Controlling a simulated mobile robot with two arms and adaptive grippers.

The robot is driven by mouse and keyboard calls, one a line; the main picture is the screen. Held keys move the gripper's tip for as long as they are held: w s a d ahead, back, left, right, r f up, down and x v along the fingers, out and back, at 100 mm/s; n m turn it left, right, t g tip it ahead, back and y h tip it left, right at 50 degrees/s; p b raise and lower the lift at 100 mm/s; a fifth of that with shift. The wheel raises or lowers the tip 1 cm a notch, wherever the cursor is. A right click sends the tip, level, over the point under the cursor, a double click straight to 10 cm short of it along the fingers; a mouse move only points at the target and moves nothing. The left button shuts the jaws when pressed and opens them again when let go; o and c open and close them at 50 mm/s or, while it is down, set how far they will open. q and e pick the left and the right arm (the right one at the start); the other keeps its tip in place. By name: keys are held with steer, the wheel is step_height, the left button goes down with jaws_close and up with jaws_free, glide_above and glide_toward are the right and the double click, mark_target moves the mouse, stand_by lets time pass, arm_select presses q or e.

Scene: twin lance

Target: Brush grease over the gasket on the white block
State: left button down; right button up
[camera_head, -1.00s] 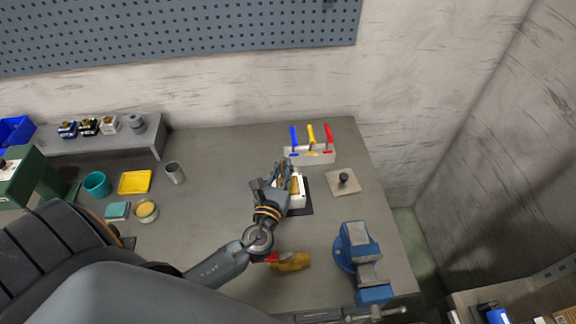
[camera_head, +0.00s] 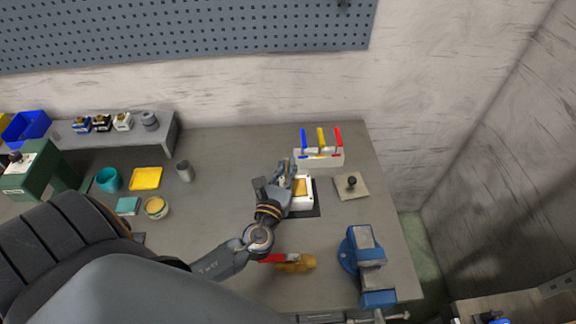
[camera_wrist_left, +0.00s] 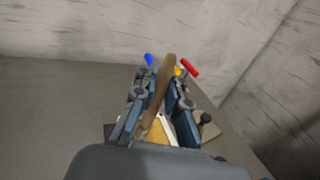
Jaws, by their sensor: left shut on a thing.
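The white block (camera_head: 308,199) stands on a dark mat (camera_head: 314,209) in the middle right of the table. A yellow-brown area shows on its top; the gasket (camera_head: 299,187) is partly hidden by my left gripper. My left gripper (camera_head: 284,178) is over the block's left side and is shut on a wooden-handled tool, seemingly the brush. In the left wrist view the wooden handle (camera_wrist_left: 158,92) stands tilted between the fingers, with the yellow-brown top (camera_wrist_left: 160,132) beyond its lower end. The brush tip and any contact cannot be made out. My right gripper is not in view.
A rack (camera_head: 319,158) with blue, yellow and red handles stands behind the block. A plate with a black knob (camera_head: 351,186) lies right. A blue vise (camera_head: 364,262) is front right. A red-and-yellow item (camera_head: 290,261) lies in front. A tin with yellow contents (camera_head: 155,207) stands left.

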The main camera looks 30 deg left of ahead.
mark_target(288, 160)
arm_select(q)
steer(key=shift+r+p, duration=1.55)
steer(key=shift+r, duration=0.45)
steer(key=shift+r+p, duration=0.5)
steer(key=shift+r, duration=0.4)
steer(key=shift+f, duration=0.1)
